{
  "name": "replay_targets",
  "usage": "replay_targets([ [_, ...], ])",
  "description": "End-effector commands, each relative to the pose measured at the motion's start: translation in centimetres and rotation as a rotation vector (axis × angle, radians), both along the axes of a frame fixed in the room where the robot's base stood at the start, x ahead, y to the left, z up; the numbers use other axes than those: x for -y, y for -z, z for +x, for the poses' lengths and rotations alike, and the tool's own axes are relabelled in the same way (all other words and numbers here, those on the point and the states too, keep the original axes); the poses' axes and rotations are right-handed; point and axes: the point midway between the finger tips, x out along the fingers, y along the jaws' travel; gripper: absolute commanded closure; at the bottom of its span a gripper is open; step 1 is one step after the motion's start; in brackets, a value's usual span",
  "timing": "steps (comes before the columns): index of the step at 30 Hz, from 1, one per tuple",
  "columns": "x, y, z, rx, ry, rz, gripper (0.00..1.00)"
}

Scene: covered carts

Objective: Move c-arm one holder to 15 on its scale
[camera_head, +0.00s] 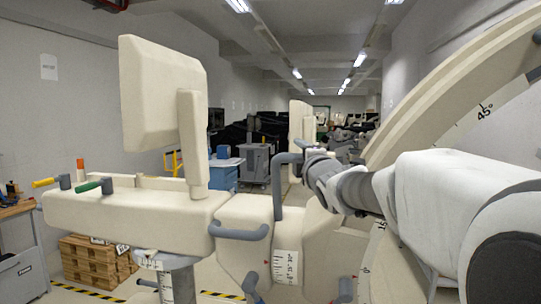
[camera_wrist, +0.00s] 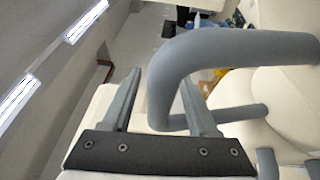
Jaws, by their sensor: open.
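The c-arm's cream holder block (camera_head: 245,222) stands mid-picture in the head view. A white scale plate (camera_head: 286,266) with black marks is on its front, with a small red mark beside it; the reading is too small to tell. A bent grey handle (camera_head: 278,190) rises from the block. My gripper (camera_head: 299,150) is at the upper end of this handle. In the wrist view my gripper (camera_wrist: 160,95) is open, and the bent grey handle (camera_wrist: 235,47) runs in from the right and down between the fingers. Contact cannot be told.
The large cream C arc (camera_head: 440,90) with degree marks curves on the right, behind my arm. Pallets (camera_head: 92,262) lie low left; a blue cart (camera_head: 224,172) stands behind.

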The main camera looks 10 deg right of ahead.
Motion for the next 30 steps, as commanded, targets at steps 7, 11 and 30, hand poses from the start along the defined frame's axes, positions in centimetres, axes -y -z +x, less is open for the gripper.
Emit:
replay_targets([
  [7,0.0,0.0,-0.01,0.0,0.0,0.0,0.51],
  [11,0.0,0.0,-0.02,0.0,0.0,0.0,0.75],
  [30,-0.01,0.01,-0.02,0.0,0.0,0.0,1.0],
])
